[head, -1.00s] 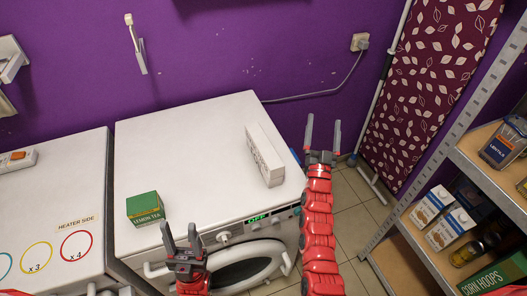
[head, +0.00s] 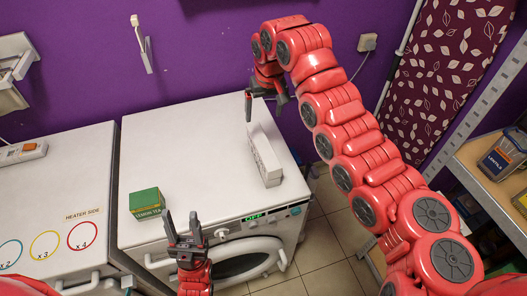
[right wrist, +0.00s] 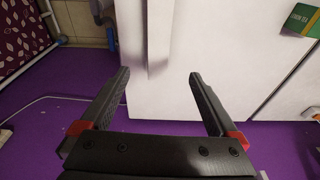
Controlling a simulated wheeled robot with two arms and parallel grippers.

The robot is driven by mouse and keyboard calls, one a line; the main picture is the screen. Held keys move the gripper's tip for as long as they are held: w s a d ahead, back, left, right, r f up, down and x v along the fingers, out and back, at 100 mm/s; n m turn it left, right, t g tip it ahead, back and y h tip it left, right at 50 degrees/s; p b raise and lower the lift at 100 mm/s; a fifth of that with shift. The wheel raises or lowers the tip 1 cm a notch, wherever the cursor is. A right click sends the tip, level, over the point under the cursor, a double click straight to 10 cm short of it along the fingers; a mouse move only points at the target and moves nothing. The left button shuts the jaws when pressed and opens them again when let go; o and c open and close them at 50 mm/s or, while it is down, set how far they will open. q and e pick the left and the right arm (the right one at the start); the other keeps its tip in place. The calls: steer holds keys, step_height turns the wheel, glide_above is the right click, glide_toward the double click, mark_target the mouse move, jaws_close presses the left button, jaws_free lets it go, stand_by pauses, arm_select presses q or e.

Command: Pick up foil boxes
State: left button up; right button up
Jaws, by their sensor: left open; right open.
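A long white box (head: 265,157), which could be a foil box, lies on the right part of the white washing machine top (head: 200,145). My right gripper (head: 266,103) is open and empty, pointing down just behind the box's far end. In the right wrist view the white box (right wrist: 158,30) lies beyond the gap between the open fingers (right wrist: 159,75), with nothing between the fingertips. My left gripper (head: 182,222) is open and empty in front of the machine, near its front edge.
A green lemon tea box (head: 147,203) stands at the machine's front left; it also shows in the right wrist view (right wrist: 305,20). A white heater (head: 55,190) is at left, a stocked shelf (head: 480,150) at right. The purple wall (head: 215,60) is close behind.

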steer(key=s, duration=0.1)
steer(key=p, duration=0.4)
glide_toward(263, 146)
steer(key=shift+h, duration=0.3)
steer(key=f, duration=0.2)
steer(key=w+f, duration=0.1)
steer(key=f, duration=0.3)
steer(key=shift+w+a+f, duration=0.2)
steer(key=shift+w+f, duration=0.1)
steer(key=shift+f, duration=0.4)
steer(key=f, duration=0.1)
steer(key=f+p, duration=0.2)
steer(key=f, duration=0.1)
steer(key=shift+w+a, duration=0.1)
steer(key=shift+a, duration=0.2)
steer(key=shift+f, duration=0.4)
steer(key=shift+c, duration=0.3)
jaws_close()
